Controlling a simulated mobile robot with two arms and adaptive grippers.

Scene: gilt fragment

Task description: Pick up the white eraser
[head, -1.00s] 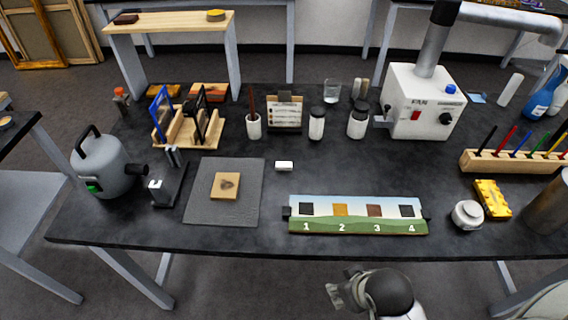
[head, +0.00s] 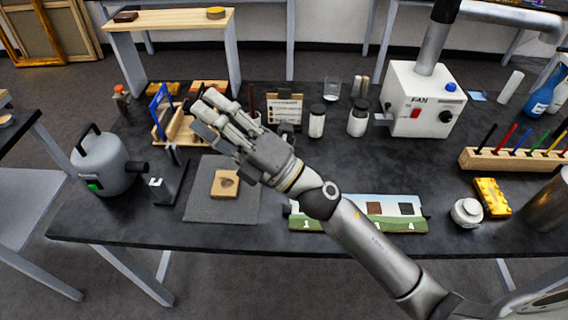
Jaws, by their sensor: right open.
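The white eraser is hidden now; the palm of my right gripper covers the spot on the dark table (head: 350,158) where a small white block showed earlier. My right gripper (head: 208,114) is open and empty, its fingers spread toward the upper left, over the area between the grey mat (head: 195,208) and the wooden rack (head: 180,138). I cannot tell its exact height above the table. My left gripper is not in view.
A tan block (head: 224,185) lies on the mat. A numbered strip (head: 385,227), partly behind my forearm, lies near the front edge. Jars (head: 317,122), a card stand (head: 285,108) and a white fan box (head: 425,98) stand behind. A grey canister (head: 103,165) stands left.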

